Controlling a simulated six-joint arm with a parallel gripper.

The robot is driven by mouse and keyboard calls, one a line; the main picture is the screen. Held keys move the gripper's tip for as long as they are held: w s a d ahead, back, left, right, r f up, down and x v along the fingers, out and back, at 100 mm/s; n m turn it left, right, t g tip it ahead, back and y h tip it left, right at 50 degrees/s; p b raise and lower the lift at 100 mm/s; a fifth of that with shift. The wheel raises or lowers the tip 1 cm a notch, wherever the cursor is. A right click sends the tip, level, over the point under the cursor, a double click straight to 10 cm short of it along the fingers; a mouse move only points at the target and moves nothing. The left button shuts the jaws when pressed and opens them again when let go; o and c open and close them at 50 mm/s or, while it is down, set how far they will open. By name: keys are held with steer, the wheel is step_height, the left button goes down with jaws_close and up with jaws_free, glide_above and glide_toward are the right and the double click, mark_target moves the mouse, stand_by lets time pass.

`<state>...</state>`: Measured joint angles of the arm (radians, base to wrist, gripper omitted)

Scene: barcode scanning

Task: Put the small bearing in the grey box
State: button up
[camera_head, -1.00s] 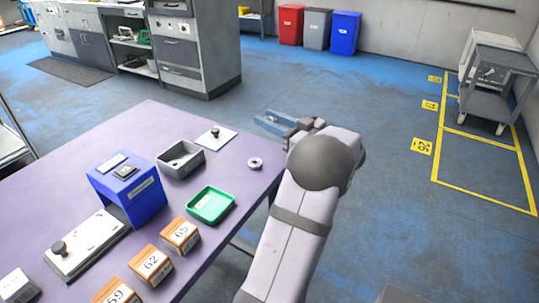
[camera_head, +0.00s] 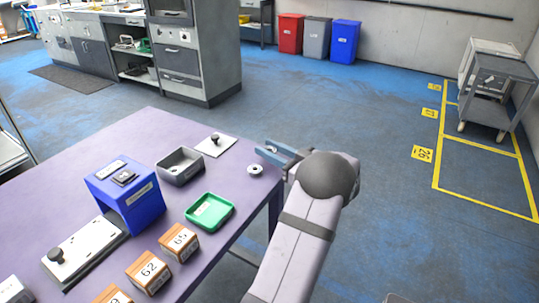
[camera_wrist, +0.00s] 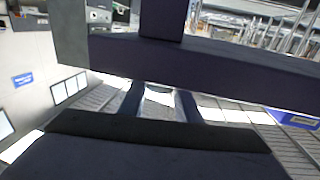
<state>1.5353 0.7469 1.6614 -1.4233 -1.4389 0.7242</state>
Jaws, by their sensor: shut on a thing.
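A small pale ring-shaped bearing (camera_head: 255,170) lies on the purple table near its right edge. The grey box (camera_head: 170,178) stands to its left and is open at the top. My gripper (camera_head: 268,151) is beyond the bearing in the head view, above the table's far right edge. Its blue fingers are shut on a small pale thing (camera_wrist: 158,92), seen between the fingertips in the wrist view. That thing is mostly hidden, and I cannot tell what it is.
A green tray (camera_head: 224,224) and a blue scanner stand (camera_head: 147,212) are near the grey box. A white plate with a black knob (camera_head: 231,147) lies behind it. Numbered wooden blocks (camera_head: 180,242) line the front. The table (camera_head: 80,160) is clear at the left.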

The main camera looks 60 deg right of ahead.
steer(key=shift+f, duration=0.75)
steer(key=shift+f, duration=0.15)
steer(key=o, duration=1.1)
steer(key=shift+f, duration=0.15)
steer(key=shift+s+b, duration=0.1)
steer(key=shift+b, duration=0.3)
steer(key=shift+o, duration=0.3)
steer(key=s+a, duration=0.2)
steer(key=s, duration=0.9)
steer(key=shift+s+r, duration=0.3)
steer(key=shift+s, duration=0.05)
